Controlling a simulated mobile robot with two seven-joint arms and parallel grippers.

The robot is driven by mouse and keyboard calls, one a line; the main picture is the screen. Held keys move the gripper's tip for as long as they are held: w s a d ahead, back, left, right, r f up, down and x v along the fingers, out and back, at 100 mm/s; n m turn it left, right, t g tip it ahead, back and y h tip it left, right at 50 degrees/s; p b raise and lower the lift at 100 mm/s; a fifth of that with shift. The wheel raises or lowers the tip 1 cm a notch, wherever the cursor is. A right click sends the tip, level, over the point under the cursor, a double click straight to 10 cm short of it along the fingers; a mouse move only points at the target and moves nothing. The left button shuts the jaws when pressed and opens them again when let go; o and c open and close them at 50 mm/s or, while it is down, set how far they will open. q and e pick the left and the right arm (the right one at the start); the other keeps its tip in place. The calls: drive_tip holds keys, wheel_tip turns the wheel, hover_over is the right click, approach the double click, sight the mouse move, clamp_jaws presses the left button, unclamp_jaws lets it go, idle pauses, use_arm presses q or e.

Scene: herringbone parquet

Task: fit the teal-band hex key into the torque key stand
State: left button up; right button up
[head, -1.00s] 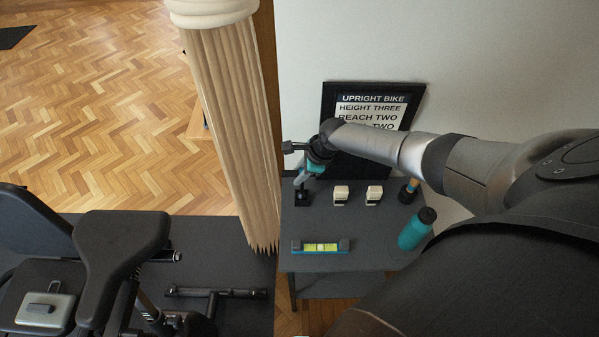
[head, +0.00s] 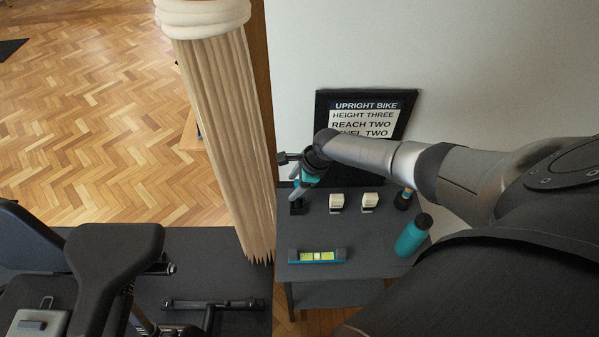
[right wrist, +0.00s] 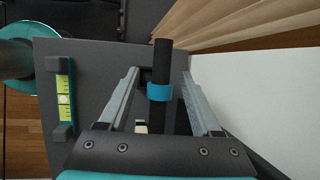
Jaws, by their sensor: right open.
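In the right wrist view the hex key is a black rod with a teal band (right wrist: 160,92). It lies between the two grey fingers of my right gripper (right wrist: 160,74), with a visible gap on each side. The gripper is open. In the head view my right gripper (head: 298,190) points down over the table's back left corner, just above a small black block (head: 297,208). I cannot tell for sure whether this block is the torque key stand, or whether the key is seated in anything. My left gripper is not in view.
The dark table (head: 370,250) also holds a spirit level (head: 317,256), two white blocks (head: 336,202) and a teal bottle (head: 411,236). A framed sign (head: 365,115) stands at the back. A wooden column (head: 225,140) rises close on the left.

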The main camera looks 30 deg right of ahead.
drive_tip(key=p+v, duration=0.4)
drive_tip(key=v, duration=1.1)
